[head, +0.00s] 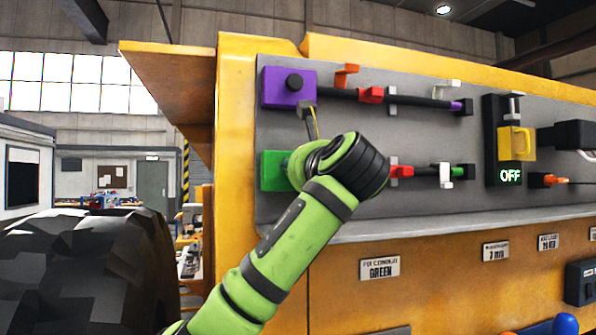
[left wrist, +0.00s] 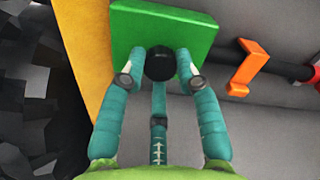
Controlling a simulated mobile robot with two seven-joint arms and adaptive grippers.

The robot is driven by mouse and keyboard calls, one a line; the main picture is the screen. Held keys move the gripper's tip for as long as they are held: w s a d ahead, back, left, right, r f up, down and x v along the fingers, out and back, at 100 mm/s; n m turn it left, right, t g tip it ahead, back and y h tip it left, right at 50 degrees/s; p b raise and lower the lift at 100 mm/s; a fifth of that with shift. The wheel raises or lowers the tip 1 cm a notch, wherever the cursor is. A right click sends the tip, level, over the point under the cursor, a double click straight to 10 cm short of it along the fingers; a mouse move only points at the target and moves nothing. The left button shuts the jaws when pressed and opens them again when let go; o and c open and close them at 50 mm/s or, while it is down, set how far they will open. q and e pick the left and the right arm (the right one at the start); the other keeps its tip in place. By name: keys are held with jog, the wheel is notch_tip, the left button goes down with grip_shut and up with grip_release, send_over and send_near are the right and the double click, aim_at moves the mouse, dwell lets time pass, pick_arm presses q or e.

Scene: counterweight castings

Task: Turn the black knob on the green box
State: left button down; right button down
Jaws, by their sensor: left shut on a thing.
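The green box (head: 271,171) is mounted on the grey panel, partly hidden behind my left arm in the head view. In the left wrist view the green box (left wrist: 198,29) fills the top middle, and its black knob (left wrist: 160,64) sits between my fingertips. My left gripper (left wrist: 160,70) is shut on the black knob, with one teal finger on each side. In the head view my arm's wrist hides the knob and the fingers. My right gripper is in neither view.
Above is a purple box (head: 288,88) with a black knob. An orange bracket (left wrist: 247,68) stands right of the green box. A yellow-handled switch (head: 516,143) reads OFF. A label (head: 380,268) reads GREEN. A large black tyre (head: 85,270) stands at left.

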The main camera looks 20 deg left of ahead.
pick_arm(q)
jog(key=shift+r, duration=0.1)
jog(key=c, duration=1)
grip_release()
jog(key=shift+o, duration=0.5)
jog(key=shift+w, duration=0.2)
jog(key=v, duration=1.2)
jog(key=shift+f, duration=0.25)
